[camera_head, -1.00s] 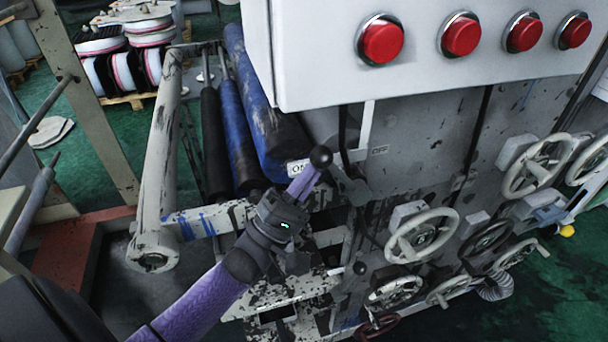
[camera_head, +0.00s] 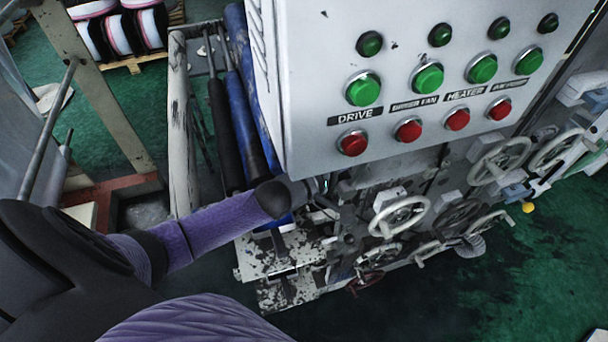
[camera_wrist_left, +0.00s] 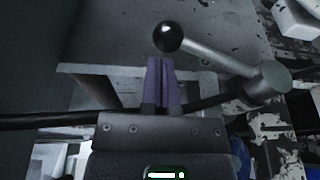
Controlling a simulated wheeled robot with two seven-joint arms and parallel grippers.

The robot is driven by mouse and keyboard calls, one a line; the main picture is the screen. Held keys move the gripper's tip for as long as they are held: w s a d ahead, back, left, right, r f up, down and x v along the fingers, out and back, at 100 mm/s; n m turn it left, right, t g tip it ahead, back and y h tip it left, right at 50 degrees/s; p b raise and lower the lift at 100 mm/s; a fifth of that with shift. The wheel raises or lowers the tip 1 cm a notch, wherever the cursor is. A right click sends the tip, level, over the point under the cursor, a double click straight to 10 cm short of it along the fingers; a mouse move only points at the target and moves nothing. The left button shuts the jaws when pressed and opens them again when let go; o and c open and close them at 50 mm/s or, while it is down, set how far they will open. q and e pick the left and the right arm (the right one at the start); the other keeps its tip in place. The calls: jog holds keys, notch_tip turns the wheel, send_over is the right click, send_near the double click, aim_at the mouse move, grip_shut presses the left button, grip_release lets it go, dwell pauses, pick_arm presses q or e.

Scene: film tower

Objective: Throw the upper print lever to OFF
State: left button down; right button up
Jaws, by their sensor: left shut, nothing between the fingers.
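The print lever shows in the left wrist view as a black ball knob (camera_wrist_left: 168,37) on a metal shaft (camera_wrist_left: 220,58). The shaft slopes from the knob down right to a round hub (camera_wrist_left: 268,80). My left gripper (camera_wrist_left: 161,84) is shut and empty, its purple fingertips just below the knob in that picture. I cannot tell whether they touch it. In the head view my left arm (camera_head: 215,222) reaches in from the left to under the control cabinet's lower edge. The cabinet and my arm hide the lever and its ON and OFF labels there. My right gripper is not in view.
The white control cabinet (camera_head: 420,40) with green and red buttons overhangs the lever area. Handwheels (camera_head: 400,216) stick out of the machine to the right. Blue and black rollers (camera_head: 240,130) lie behind my arm. Open green floor (camera_head: 530,265) is at the right.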

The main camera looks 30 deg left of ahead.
pick_arm(q)
jog(key=shift+w+d, duration=0.75)
jog(key=shift+w, duration=0.15)
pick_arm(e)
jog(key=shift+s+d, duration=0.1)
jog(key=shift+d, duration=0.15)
pick_arm(q)
jog(key=shift+r, duration=0.1)
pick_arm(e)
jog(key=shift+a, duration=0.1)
